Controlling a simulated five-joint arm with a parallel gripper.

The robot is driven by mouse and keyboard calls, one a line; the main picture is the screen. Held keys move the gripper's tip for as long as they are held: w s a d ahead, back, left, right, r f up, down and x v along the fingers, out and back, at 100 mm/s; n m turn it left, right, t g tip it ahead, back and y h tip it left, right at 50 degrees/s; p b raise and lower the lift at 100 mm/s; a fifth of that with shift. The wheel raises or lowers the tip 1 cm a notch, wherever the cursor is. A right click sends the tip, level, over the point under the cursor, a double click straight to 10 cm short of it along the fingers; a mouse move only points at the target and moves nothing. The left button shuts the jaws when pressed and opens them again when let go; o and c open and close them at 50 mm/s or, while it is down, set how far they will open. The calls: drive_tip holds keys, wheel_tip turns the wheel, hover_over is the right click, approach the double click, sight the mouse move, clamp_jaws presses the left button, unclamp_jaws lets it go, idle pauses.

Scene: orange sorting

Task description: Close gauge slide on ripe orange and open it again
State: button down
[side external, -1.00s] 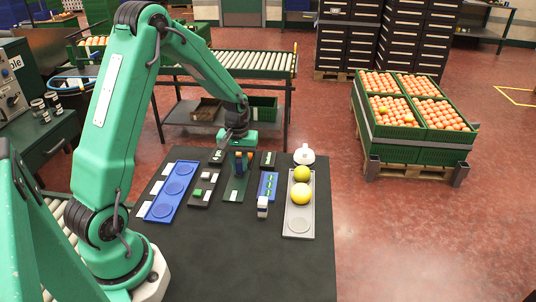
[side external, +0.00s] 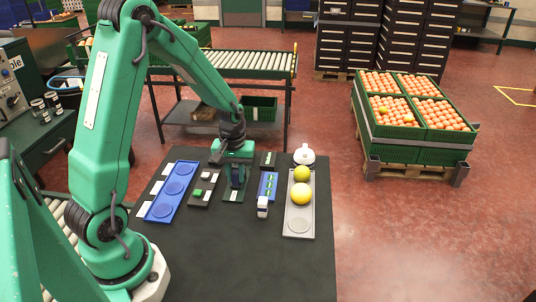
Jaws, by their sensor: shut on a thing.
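The gauge (side external: 233,196) is a narrow dark green plate with pale marks, lying on the black table between the dark block and the small blue rack. My gripper (side external: 237,184) is down at the far part of this gauge, with its dark fingers low over it. It is shut, seemingly on the gauge slide, which is mostly hidden by the fingers. I cannot make out a ripe orange at the gauge.
A blue tray (side external: 160,211) with round recesses lies at the left. A dark block (side external: 199,202) with white and green pieces and a small blue rack (side external: 262,190) flank the gauge. A white rounded object (side external: 304,154) stands behind the grey tray. The table's front is clear.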

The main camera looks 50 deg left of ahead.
sight(236, 174)
drive_tip(key=c, duration=1.3)
unclamp_jaws()
drive_tip(key=shift+s+d, duration=0.1)
drive_tip(key=shift+s, duration=0.05)
drive_tip(key=shift+r, duration=3.9)
drive_tip(key=shift+s+d+r, duration=0.1)
drive_tip(key=shift+d+r, duration=0.2)
drive_tip(key=shift+r, duration=0.2)
drive_tip(key=shift+s+d+r+m+t, duration=0.95)
drive_tip(key=shift+s+d+r+m, duration=0.55)
drive_tip(key=shift+s+d+r, duration=0.55)
drive_tip(key=shift+s+d+r+m+t, duration=0.9)
drive_tip(key=shift+s+d+r+m, duration=0.7)
drive_tip(key=shift+s+r, duration=0.8)
drive_tip(key=shift+s+d+r+m+t, duration=0.95)
drive_tip(key=shift+s+d+r+m, duration=0.45)
drive_tip(key=shift+s+d+r, duration=0.7)
